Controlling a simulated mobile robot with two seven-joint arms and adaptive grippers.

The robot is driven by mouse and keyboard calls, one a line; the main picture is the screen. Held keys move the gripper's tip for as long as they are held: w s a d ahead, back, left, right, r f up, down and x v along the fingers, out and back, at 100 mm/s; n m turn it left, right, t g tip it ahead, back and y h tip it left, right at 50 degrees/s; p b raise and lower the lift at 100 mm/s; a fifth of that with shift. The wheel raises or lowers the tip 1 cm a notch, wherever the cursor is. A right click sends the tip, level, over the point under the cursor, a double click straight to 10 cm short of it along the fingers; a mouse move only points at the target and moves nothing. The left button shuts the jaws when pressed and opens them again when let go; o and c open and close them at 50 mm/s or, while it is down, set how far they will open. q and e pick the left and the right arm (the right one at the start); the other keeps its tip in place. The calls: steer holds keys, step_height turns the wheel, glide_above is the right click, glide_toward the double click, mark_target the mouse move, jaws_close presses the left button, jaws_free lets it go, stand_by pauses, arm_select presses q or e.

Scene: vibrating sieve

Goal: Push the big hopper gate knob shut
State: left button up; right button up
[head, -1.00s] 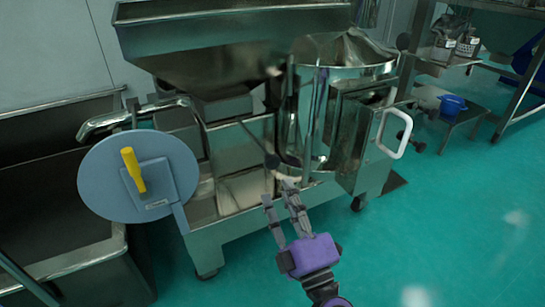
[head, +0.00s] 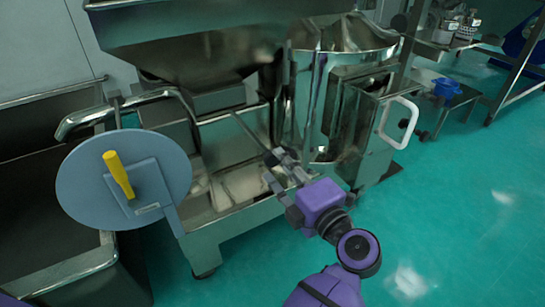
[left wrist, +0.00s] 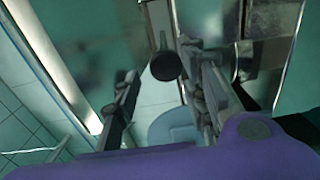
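The dark round gate knob (head: 271,158) sits at the lower end of a thin rod on the front of the steel hopper machine (head: 215,45). My left gripper (head: 273,170) is purple with grey fingers and is right at the knob in the head view. In the left wrist view the knob (left wrist: 166,66) shows between the two spread fingers of the gripper (left wrist: 165,85), which are open. I cannot tell whether the fingers touch the knob. Part of the knob is hard to separate from the fingers in the head view. My right gripper is not in view.
A round grey-blue disc with a yellow handle (head: 118,175) stands at the left, in front of a dark steel bin (head: 40,165). A white loop handle (head: 398,122) is on the machine's right side. The green floor (head: 440,220) at the right is clear.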

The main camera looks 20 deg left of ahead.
mark_target(274, 158)
arm_select(q)
steer(key=shift+b+x, duration=0.35)
steer(key=shift+x, duration=2.05)
steer(key=c, duration=0.8)
steer(key=shift+w+r, duration=0.1)
steer(key=shift+r, duration=0.05)
jaws_close()
